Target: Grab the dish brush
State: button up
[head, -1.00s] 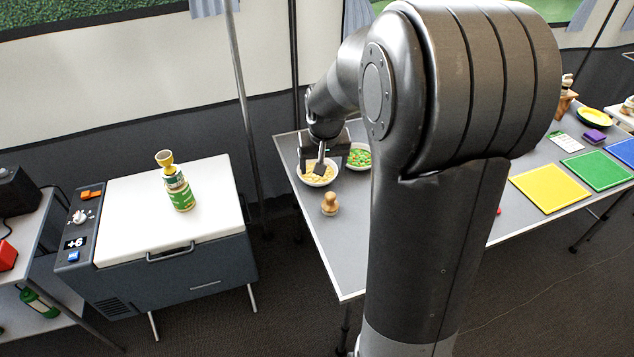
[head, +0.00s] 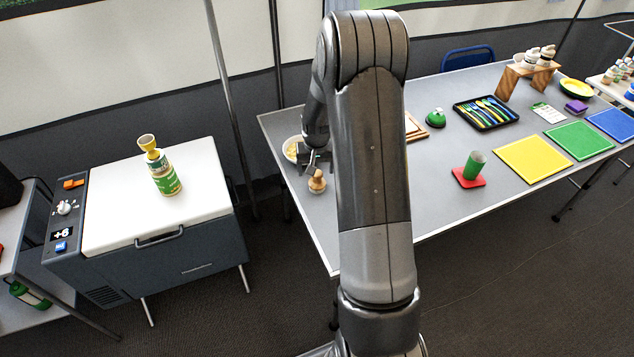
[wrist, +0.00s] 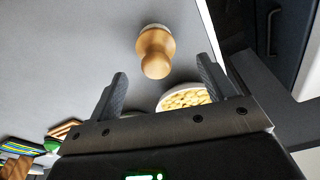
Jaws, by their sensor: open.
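The dish brush (head: 317,183) stands on the grey table near its left end, with a round wooden knob on top and pale bristles below. In the wrist view the brush (wrist: 155,52) shows from above, ahead of the fingers and roughly between their lines, apart from both. My gripper (head: 313,160) is open and empty, just behind and above the brush in the head view. Its two fingers also show spread in the wrist view (wrist: 162,84).
A bowl of pale food (head: 292,149) sits close by, and shows below the fingers in the wrist view (wrist: 184,98). A cooler (head: 150,205) is left, across a gap.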

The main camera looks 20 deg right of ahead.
aim_at(317, 173)
jog(key=f, duration=0.5)
jog(key=shift+w+d+f, duration=0.15)
jog(key=shift+d+f, duration=0.15)
jog(key=shift+c, duration=0.6)
jog(key=c, duration=0.9)
jog(key=shift+r, duration=0.15)
jog(key=shift+c, duration=0.2)
